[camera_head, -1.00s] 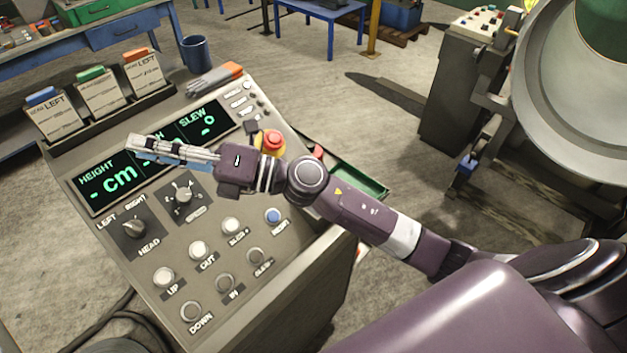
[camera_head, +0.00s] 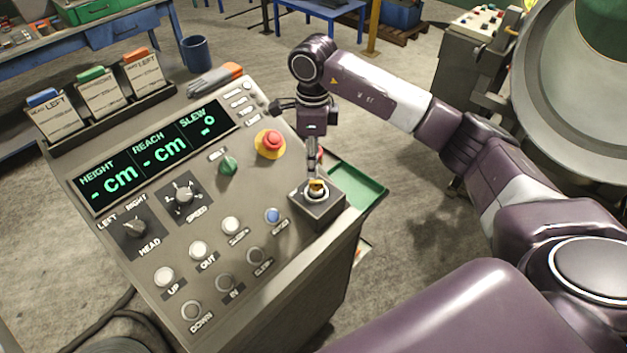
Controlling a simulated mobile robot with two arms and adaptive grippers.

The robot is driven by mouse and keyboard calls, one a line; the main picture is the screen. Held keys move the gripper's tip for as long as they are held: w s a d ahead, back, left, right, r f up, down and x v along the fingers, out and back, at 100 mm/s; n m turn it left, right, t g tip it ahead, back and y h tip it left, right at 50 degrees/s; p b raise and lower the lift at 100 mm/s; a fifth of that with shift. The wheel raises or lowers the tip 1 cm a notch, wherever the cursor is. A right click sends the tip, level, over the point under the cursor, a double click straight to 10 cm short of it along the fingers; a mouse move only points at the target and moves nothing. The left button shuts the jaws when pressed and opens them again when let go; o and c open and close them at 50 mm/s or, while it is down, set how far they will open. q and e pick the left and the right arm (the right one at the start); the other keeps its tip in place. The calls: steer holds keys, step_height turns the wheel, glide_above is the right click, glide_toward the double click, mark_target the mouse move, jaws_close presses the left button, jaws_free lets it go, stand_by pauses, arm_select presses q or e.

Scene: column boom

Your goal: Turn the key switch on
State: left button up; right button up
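The key switch (camera_head: 322,206) is a small dark box with a round, light-rimmed top at the right edge of the console. A small yellow-orange part, which looks like the key (camera_head: 317,186), shows in its centre. My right gripper (camera_head: 314,176) points straight down over the switch, its fingertips at or just above the yellow part. The fingers show narrow and close together; whether they grip the key is too small to tell. The fingers hide part of the switch top. My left gripper is out of view.
The console (camera_head: 150,262) carries a red emergency button (camera_head: 270,143), a green knob (camera_head: 228,166), a speed knob (camera_head: 184,196), a head knob (camera_head: 135,228) and several push buttons. A green tray (camera_head: 358,182) sits beside the switch. A blue mug (camera_head: 195,54) stands at the back.

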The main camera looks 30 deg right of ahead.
mark_target(313, 181)
steer(key=shift+d+f, duration=0.2)
steer(key=shift+f, duration=0.1)
step_height(313, 181, down, 6)
steer(key=p, duration=0.3)
steer(key=shift+a, duration=0.1)
steer(key=shift+f, duration=0.55)
steer(key=shift+c, duration=0.4)
jaws_close()
